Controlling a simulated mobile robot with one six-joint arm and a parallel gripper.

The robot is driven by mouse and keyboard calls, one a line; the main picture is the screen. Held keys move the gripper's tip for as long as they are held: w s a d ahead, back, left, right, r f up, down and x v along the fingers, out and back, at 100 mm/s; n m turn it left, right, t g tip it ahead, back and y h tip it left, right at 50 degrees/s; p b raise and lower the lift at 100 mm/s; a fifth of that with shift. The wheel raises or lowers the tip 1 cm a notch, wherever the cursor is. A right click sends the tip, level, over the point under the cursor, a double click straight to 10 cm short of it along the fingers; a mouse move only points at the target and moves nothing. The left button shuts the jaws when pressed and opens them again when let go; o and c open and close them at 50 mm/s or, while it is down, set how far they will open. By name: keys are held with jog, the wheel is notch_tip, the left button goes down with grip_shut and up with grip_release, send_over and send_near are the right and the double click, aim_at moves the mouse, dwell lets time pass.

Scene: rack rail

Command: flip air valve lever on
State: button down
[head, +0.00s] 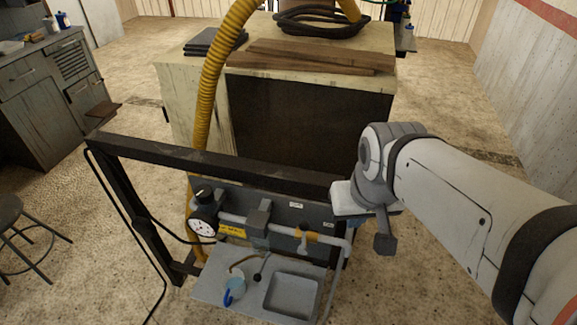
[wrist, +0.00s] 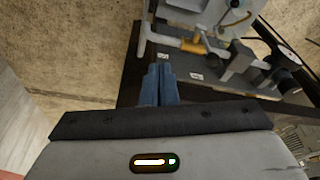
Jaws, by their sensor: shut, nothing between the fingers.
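The air valve, with a brass-coloured body (head: 313,237), sits on a grey pipe across the front of a dark grey panel (head: 285,209). A small grey piece beside the brass looks like its lever (head: 303,243); its exact setting is too small to tell. In the wrist view the brass body (wrist: 193,46) and the grey lever-like piece (wrist: 207,41) lie above and right of my fingertips. My gripper (wrist: 160,68) is shut and empty, its blue fingers together, apart from the valve. In the head view it is at the panel's right end, mostly hidden by my wrist.
A black frame bar (head: 230,166) runs above the panel. A round gauge (head: 203,228) and a grey pipe unit (head: 258,219) are left of the valve. A yellow hose (head: 209,85) hangs at the left.

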jog(key=r+n+g, duration=0.2)
jog(key=n+g, duration=0.1)
jog(key=n, duration=0.4)
send_over(304, 238)
jog(key=w, duration=0.2)
jog(key=w+a+f+n+g+h, duration=0.1)
jog(key=w+a+n+h, duration=0.1)
jog(key=a+n, duration=0.2)
jog(key=a+p, duration=0.1)
jog(key=a, duration=0.2)
jog(key=shift+w+a+n, duration=0.35)
jog(key=shift+w+n, duration=0.05)
jog(key=s+d+f+p, duration=0.1)
jog(key=s+d+f, duration=0.2)
jog(key=f, duration=0.6)
jog(key=shift+s+d+f+p, duration=0.15)
jog(key=shift+d+f+p, duration=0.25)
jog(key=shift+d, duration=0.85)
